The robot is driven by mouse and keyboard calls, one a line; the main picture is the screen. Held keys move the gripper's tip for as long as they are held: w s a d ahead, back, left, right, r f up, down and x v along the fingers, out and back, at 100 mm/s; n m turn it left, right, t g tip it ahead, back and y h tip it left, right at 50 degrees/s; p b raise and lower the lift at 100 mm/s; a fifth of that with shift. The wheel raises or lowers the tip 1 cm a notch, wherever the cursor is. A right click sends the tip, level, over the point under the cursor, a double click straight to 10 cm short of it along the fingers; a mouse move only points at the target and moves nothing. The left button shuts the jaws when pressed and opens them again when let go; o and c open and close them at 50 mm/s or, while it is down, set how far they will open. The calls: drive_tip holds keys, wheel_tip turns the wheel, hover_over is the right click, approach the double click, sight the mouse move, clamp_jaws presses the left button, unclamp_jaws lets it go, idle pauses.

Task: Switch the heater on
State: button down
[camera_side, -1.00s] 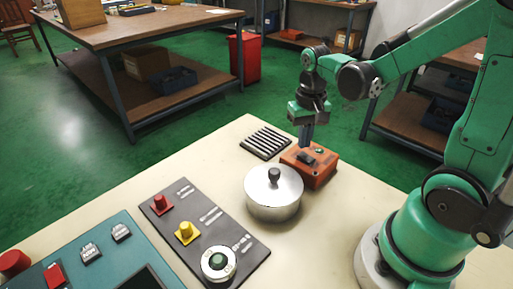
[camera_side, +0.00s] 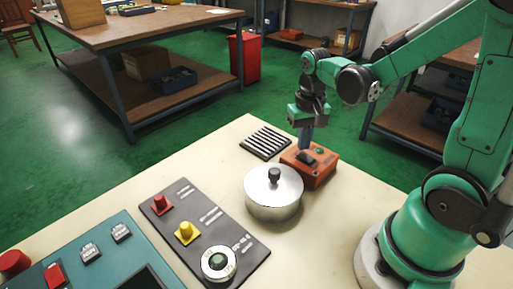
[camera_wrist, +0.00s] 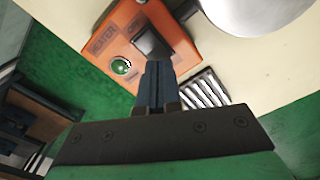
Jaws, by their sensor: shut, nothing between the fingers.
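The heater is an orange box (camera_side: 310,168) near the far edge of the table, with a black rocker switch (camera_side: 306,157) and a green round lamp on top. In the wrist view the box (camera_wrist: 121,32) carries the word HEATER, the black rocker (camera_wrist: 151,42) and the green lamp (camera_wrist: 121,67). My gripper (camera_side: 306,146) is shut and empty, pointing down at the box's far side. In the wrist view my fingertips (camera_wrist: 158,66) are together, just beside the rocker's end. I cannot tell whether they touch it.
A lidded metal pot (camera_side: 273,193) stands close in front of the heater. A black slotted grille (camera_side: 266,142) lies to its left. A grey panel (camera_side: 205,232) holds red, yellow and green controls. A teal console (camera_side: 95,262) is at the lower left.

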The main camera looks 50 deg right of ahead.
sight(302, 154)
drive_tip(key=shift+f, duration=0.85)
idle(0.3)
drive_tip(key=shift+r, duration=3.55)
drive_tip(key=a+r+n+t, duration=0.2)
drive_tip(key=a+n+t, duration=0.4)
drive_tip(key=a+t, duration=0.1)
drive_tip(key=shift+s+a, duration=0.2)
drive_tip(key=shift+a, duration=0.7)
